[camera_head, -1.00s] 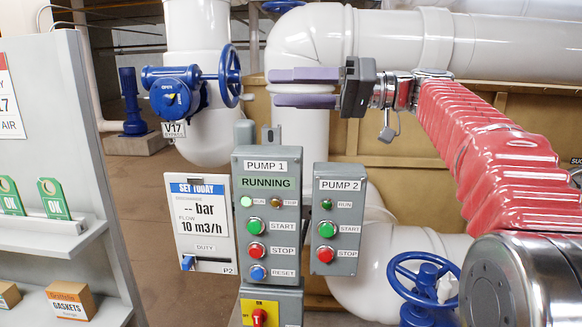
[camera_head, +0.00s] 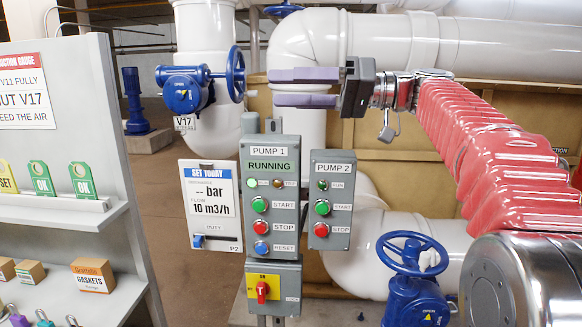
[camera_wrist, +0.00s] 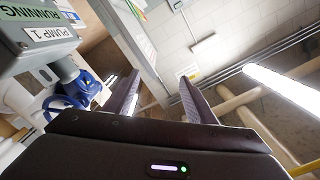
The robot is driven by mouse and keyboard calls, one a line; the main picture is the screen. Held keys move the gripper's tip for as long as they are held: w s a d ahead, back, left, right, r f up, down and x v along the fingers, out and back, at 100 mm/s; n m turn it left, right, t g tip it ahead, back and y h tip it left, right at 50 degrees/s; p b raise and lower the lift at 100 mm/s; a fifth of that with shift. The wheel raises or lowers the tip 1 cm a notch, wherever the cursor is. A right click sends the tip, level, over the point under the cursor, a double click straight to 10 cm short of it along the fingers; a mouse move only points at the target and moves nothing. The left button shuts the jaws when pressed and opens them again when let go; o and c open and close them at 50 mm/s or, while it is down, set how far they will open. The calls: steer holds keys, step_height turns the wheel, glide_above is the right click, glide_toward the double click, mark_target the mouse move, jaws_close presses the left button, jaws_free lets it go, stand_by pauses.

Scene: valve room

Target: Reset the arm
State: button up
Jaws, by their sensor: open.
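My gripper (camera_head: 305,88) is held up in the upper middle of the head view, its two purple fingers pointing left and apart, with nothing between them. My red-sleeved arm reaches it from the right. In the wrist view my gripper (camera_wrist: 160,95) also shows its two fingers spread and empty. In the head view it appears above the Pump 1 box (camera_head: 270,190) and the Pump 2 box (camera_head: 331,200), in front of a white pipe; it touches neither box.
A blue valve labelled V17 (camera_head: 186,90) is at upper left. A blue handwheel (camera_head: 411,257) is at lower right. A shelf (camera_head: 70,215) with green OK tags and gasket boxes stands at left. A "Set today" board (camera_head: 210,205) hangs beside Pump 1. Brown floor is open between shelf and panels.

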steer(key=d+f+m+t+h, duration=0.15)
steer(key=f+m+h, duration=0.3)
steer(key=f, duration=0.75)
steer(key=d+f+m+t+h, duration=0.1)
steer(key=d+f+m+h, duration=0.3)
steer(key=f, duration=0.7)
steer(key=s+d+f+h, duration=0.3)
steer(key=s+f, duration=0.3)
steer(key=s, duration=0.3)
steer(key=s+d+f+t+h, duration=0.1)
steer(key=s+d+f+h, duration=0.2)
steer(key=s+f, duration=0.3)
steer(key=s+d+f+h, duration=0.3)
steer(key=s+f, duration=0.3)
steer(key=s, duration=0.6)
steer(key=shift+s+d+m, duration=0.15)
steer(key=shift+d+m, duration=0.2)
steer(key=shift+d, duration=0.4)
